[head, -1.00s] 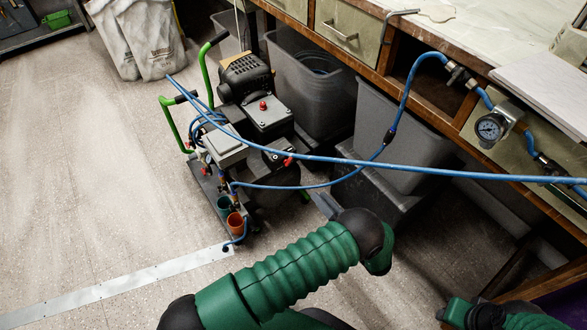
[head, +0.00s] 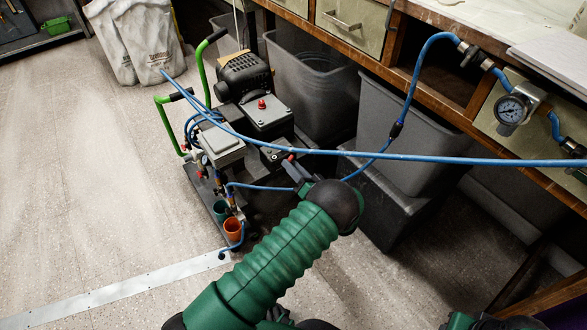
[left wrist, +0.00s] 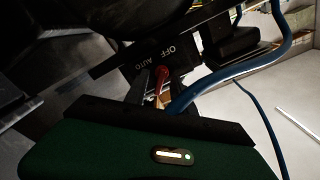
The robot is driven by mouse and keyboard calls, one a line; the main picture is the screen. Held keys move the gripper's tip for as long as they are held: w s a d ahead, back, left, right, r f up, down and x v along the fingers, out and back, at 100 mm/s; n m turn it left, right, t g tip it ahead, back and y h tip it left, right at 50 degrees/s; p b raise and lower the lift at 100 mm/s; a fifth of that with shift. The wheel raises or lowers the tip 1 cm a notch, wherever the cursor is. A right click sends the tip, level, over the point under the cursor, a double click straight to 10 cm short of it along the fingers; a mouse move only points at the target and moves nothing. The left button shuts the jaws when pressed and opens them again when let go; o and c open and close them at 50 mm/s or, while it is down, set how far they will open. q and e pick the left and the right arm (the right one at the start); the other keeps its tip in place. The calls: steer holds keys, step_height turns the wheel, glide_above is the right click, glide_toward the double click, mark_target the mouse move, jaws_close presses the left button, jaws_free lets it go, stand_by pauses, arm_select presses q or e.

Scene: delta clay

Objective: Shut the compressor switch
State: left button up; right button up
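The compressor (head: 268,115) stands on the floor at the centre left of the head view. Its black switch box (head: 272,157) is at its front right. In the left wrist view, the switch box (left wrist: 178,57) bears the words OFF and AUTO, and a red lever (left wrist: 161,82) sticks out below them. My left gripper (head: 291,168) is at the right side of the switch box. Its fingers (left wrist: 160,94) look apart, with the red lever between them. I cannot tell whether they touch it.
A blue hose (head: 430,158) crosses above the switch area, and another loop hangs from the bench (head: 400,75) with its gauge (head: 511,110). Grey bins (head: 400,135) stand right of the compressor. The floor at left is open, with a flat metal strip (head: 120,290).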

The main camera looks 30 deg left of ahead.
arm_select(q)
jaws_close()
steer(key=shift+n, duration=0.4)
steer(key=n+p, duration=0.2)
steer(key=n, duration=0.3)
steer(key=n+p, duration=0.2)
steer(key=n, duration=0.3)
steer(key=s+n+p, duration=0.1)
steer(key=n+p, duration=0.1)
steer(key=n, duration=0.3)
steer(key=shift+a+f, duration=0.1)
stand_by(0.4)
jaws_free()
